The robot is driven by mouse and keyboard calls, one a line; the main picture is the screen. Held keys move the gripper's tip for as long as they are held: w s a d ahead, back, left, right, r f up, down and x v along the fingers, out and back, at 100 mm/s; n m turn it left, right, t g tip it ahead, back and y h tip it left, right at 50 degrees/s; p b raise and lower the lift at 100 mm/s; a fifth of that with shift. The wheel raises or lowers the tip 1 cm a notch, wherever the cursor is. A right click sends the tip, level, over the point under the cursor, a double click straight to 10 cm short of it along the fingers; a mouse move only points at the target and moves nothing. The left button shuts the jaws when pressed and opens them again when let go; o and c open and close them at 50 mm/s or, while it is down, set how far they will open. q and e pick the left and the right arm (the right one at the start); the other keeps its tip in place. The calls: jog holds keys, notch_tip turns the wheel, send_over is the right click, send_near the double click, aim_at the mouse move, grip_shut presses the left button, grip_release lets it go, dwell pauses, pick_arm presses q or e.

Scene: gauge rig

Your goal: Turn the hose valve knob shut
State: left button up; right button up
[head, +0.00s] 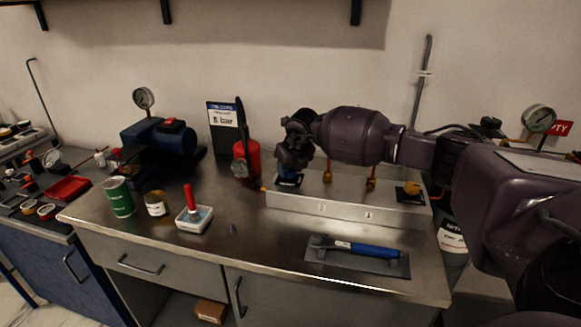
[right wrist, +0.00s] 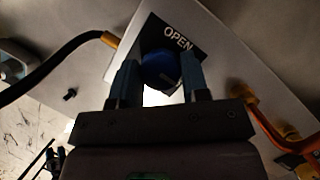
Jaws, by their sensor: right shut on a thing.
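The hose valve knob is the round blue knob (right wrist: 162,70) in the right wrist view. It sits on a black plate (right wrist: 178,38) lettered OPEN, on top of a long grey metal box (head: 318,205). My right gripper (right wrist: 158,80) is shut on the knob, one finger on each side of it. In the head view my right gripper (head: 290,170) points down at the left end of the box and hides most of the knob. The knob's turn angle cannot be read clearly. My left gripper is not in view.
A black hose (right wrist: 50,62) with a brass end meets the box beside the plate. Orange fittings (head: 370,181) and a yellow knob (head: 411,188) stand further right. A blue-handled trowel (head: 358,250) lies in front.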

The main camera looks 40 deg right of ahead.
jog(key=o, duration=0.9)
jog(key=shift+o, duration=0.2)
jog(key=shift+s+r, duration=0.1)
jog(key=shift+r, duration=0.2)
jog(key=p+v, duration=0.1)
jog(key=v, duration=0.9)
